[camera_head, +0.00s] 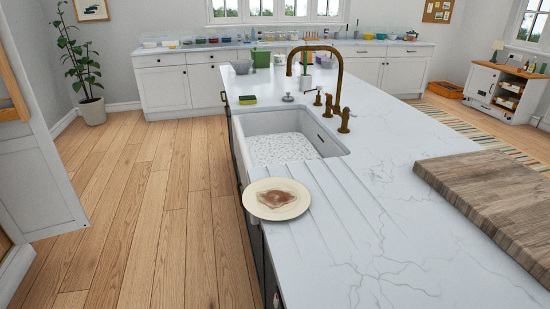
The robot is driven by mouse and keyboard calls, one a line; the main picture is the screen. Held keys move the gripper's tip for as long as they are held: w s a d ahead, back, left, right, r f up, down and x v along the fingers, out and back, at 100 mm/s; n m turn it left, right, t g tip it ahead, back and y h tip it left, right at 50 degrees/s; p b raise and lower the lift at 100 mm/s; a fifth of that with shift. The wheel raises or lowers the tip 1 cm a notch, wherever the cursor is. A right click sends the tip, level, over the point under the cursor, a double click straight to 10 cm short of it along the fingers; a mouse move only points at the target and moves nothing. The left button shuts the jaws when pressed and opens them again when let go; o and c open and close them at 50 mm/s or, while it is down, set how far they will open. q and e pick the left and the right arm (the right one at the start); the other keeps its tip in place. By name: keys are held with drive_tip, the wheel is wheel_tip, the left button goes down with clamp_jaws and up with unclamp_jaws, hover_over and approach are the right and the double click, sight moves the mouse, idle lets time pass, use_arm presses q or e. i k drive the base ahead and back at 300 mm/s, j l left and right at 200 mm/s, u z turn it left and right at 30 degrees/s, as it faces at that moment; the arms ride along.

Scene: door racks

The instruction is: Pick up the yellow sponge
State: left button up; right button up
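A small sponge (247,100), yellow with a green layer, lies on the white marble counter at the far left corner of the sink (282,139). It is small in view, and nothing touches it that I can see. Neither of my grippers shows in the head view.
A brass faucet (338,80) arches over the sink's right side. A plate (276,199) with a brown stain sits on the near counter edge. A thick wooden board (496,190) lies at right. The wooden floor (150,210) left of the island is clear. A potted plant (92,110) stands far left.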

sight(246, 100)
drive_tip(key=k, duration=0.2)
drive_tip(key=k+z, duration=0.15)
drive_tip(key=z, duration=0.2)
drive_tip(key=k+z, duration=0.15)
drive_tip(key=z, duration=0.2)
drive_tip(key=k+l+z, duration=0.15)
drive_tip(key=z, duration=0.2)
drive_tip(key=i+j+z, duration=0.1)
drive_tip(key=j, duration=0.3)
drive_tip(key=i+j, duration=0.2)
drive_tip(key=j, duration=0.2)
drive_tip(key=i+j+z, duration=0.15)
drive_tip(key=j, duration=0.25)
drive_tip(key=i+j+z, duration=0.1)
drive_tip(key=j, duration=0.3)
drive_tip(key=i+j+z, duration=0.1)
drive_tip(key=j, duration=0.3)
drive_tip(key=i, duration=0.05)
